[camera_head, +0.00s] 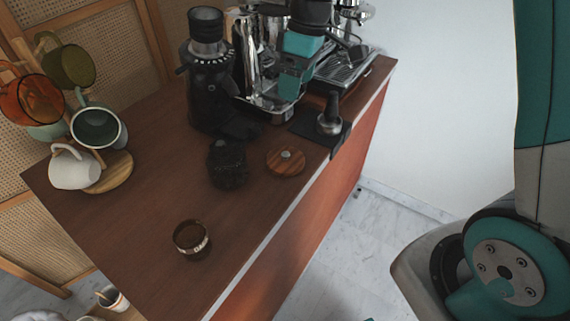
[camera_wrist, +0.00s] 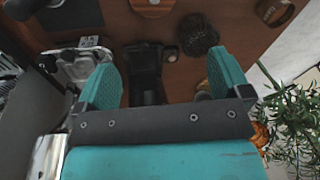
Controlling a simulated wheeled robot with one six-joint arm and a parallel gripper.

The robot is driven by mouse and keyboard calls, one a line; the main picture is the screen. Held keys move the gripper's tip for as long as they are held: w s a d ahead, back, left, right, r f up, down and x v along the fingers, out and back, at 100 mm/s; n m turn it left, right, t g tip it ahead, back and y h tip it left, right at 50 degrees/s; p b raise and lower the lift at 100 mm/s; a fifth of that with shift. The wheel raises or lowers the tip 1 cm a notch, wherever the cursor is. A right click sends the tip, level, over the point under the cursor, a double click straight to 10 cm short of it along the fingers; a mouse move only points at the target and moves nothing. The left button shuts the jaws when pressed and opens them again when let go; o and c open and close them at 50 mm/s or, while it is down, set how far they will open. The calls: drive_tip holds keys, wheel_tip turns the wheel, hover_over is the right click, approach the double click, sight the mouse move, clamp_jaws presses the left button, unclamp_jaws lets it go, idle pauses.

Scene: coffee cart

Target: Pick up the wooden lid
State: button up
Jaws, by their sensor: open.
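The wooden lid (camera_head: 286,162) is a round brown disc with a small pale knob, lying flat on the brown counter right of a black textured jar (camera_head: 228,165). In the wrist view the lid (camera_wrist: 152,8) is cut off by the top edge, and the jar (camera_wrist: 197,35) is right of it. My gripper (camera_head: 292,86) is up by the espresso machine, behind the lid in the head view. In the wrist view its teal fingers (camera_wrist: 165,80) are spread wide with nothing held between them. The lid lies beyond the fingertips, outside the gap.
A black grinder (camera_head: 207,85) and the espresso machine (camera_head: 345,68) stand at the back. A tamper (camera_head: 330,120) is on a black mat right of the lid. A brown cup (camera_head: 191,238) stands at the front. Mugs hang at left. The counter's right edge is close to the lid.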

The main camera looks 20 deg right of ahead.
wheel_tip(320, 180, down, 2)
drive_tip(key=w+d+f, duration=0.1)
drive_tip(key=w, duration=0.1)
drive_tip(key=p, duration=0.3)
hover_over(288, 147)
drive_tip(key=s, duration=0.2)
drive_tip(key=f, duration=1)
drive_tip(key=shift+w+f, duration=0.15)
drive_tip(key=shift+w, duration=0.1)
drive_tip(key=shift+s+a+f+p, duration=0.15)
drive_tip(key=shift+f+p, duration=0.15)
drive_tip(key=shift+f, duration=0.7)
drive_tip(key=shift+s+a+f+p, duration=0.1)
drive_tip(key=shift+f+p, duration=0.25)
drive_tip(key=shift+f, duration=0.65)
drive_tip(key=shift+s+a+f+p, duration=0.15)
drive_tip(key=shift+f+p, duration=0.15)
drive_tip(key=shift+f, duration=0.7)
drive_tip(key=shift+w, duration=0.1)
drive_tip(key=c, duration=1)
